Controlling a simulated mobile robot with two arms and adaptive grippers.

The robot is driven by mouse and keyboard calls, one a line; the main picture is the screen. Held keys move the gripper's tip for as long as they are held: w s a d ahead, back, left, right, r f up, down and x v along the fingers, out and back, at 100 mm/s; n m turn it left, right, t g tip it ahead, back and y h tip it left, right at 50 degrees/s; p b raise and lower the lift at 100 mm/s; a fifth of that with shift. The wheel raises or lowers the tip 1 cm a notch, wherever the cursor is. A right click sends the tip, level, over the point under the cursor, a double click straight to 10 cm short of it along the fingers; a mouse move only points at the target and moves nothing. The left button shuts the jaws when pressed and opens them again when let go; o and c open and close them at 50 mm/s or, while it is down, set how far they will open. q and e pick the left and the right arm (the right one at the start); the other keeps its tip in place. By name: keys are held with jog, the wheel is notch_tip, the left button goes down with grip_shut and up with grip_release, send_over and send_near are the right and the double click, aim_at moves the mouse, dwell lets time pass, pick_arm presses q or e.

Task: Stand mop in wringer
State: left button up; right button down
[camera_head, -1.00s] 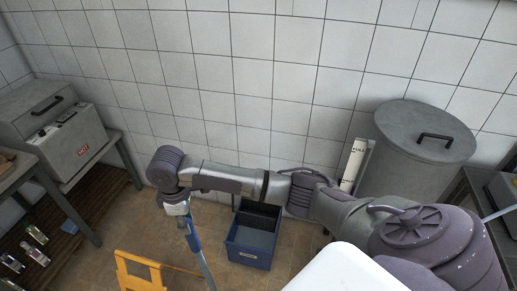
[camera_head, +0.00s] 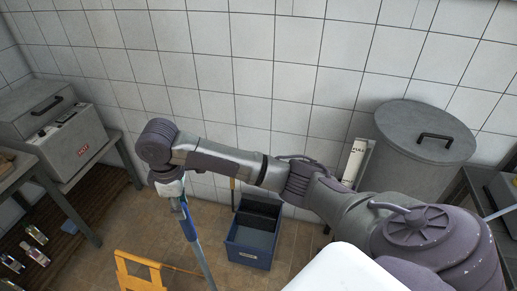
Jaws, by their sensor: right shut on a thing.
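My right gripper (camera_head: 171,187) hangs at the end of my arm and is shut on the mop (camera_head: 188,224), around the upper part of its handle. The handle has a blue grip and a grey pole that slants down to the bottom edge; the mop's head is out of view. A blue bucket-like box (camera_head: 249,256) with a dark insert at its back stands on the floor right of the mop, apart from it. It looks like the wringer, but I cannot be sure. My left gripper is not in view.
A yellow frame (camera_head: 138,272) stands on the floor at lower left. A grey lidded bin (camera_head: 420,150) is at the right, a grey machine (camera_head: 70,140) on a table at the left. Several bottles (camera_head: 35,237) sit on a low rack. Tiled floor shows around the box.

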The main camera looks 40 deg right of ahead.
notch_tip(320, 180, up, 14)
jog(key=shift+f, duration=0.25)
dwell(0.4)
jog(key=w+d, duration=0.6)
jog(key=d, duration=0.4)
jog(key=shift+d, duration=0.2)
dwell(0.4)
jog(key=w+d, duration=0.6)
jog(key=d, duration=0.4)
jog(key=shift+d, duration=0.2)
dwell(0.4)
